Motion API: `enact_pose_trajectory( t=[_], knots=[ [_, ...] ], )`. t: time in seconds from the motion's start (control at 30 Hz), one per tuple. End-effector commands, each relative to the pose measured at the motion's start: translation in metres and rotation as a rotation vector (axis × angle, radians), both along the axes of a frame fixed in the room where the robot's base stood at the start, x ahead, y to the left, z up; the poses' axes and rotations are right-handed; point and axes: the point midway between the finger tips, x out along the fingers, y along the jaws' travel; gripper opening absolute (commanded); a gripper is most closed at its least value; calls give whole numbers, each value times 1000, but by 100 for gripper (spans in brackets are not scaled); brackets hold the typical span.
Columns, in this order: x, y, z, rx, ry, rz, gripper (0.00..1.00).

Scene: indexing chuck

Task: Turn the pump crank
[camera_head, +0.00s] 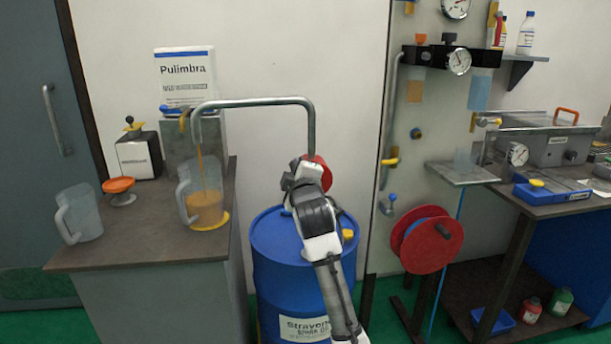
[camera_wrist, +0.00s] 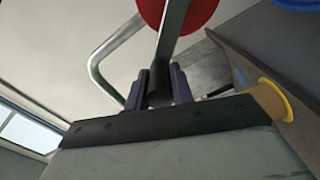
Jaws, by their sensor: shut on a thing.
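The blue drum (camera_head: 272,255) stands beside the left bench, with a grey pump pipe (camera_head: 255,102) that rises from it and bends left over the bench. The pump's red disc (camera_head: 323,172) sits above the drum, partly hidden by my arm; it also shows in the wrist view (camera_wrist: 195,14). In the wrist view, my gripper (camera_wrist: 160,72) is shut on the dark grip of the pump crank (camera_wrist: 158,88), and a grey crank arm (camera_wrist: 173,30) runs from it to the disc. Amber liquid runs from the spout into a clear jug (camera_head: 204,205), partly filled, on a yellow coaster (camera_head: 216,224).
An empty jug (camera_head: 79,213), an orange-topped item (camera_head: 119,188) and a dark box (camera_head: 138,155) stand on the left bench (camera_head: 135,235). A red reel (camera_head: 412,243) and a right workbench (camera_head: 535,205) stand right of the drum.

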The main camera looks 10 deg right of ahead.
Motion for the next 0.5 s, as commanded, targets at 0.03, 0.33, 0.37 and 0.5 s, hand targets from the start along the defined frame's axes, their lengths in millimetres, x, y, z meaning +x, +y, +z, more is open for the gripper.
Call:
enact_pose_trajectory(
  t=[0.03,0.33,0.37,0.5],
  knots=[
    [0,5,-6,-48,-4,3,0],
    [-1,19,-26,-332,-13,2,0],
    [-1,20,-28,-361,-14,2,0],
    [-1,24,-39,-494,-18,1,0]
  ],
)
